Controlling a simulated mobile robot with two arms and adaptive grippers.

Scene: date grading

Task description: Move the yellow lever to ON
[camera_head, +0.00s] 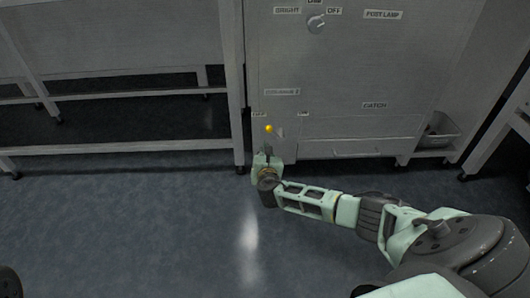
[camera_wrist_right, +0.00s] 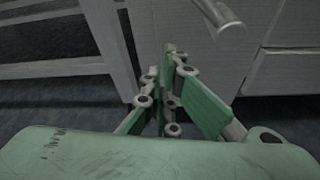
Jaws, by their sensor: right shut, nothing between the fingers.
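The yellow lever knob (camera_head: 268,128) shows low on the left part of the grey cabinet front, just under a small label at its upper left. A second small label sits to its upper right. My right gripper (camera_head: 266,158) is just below the knob, close to the cabinet face; I cannot tell if it touches the lever. In the right wrist view the green fingers of my right gripper (camera_wrist_right: 170,55) are together and empty. A grey metal lever arm (camera_wrist_right: 218,14) shows above them at the top; no yellow is visible there. My left gripper is not in view.
The grey cabinet (camera_head: 350,75) carries a rotary knob (camera_head: 316,22) at the top and a panel labelled CATCH (camera_head: 374,106). A grey bin (camera_head: 440,130) sits at its lower right. A shelf rack (camera_head: 120,147) stands close at the left. The floor in front is clear.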

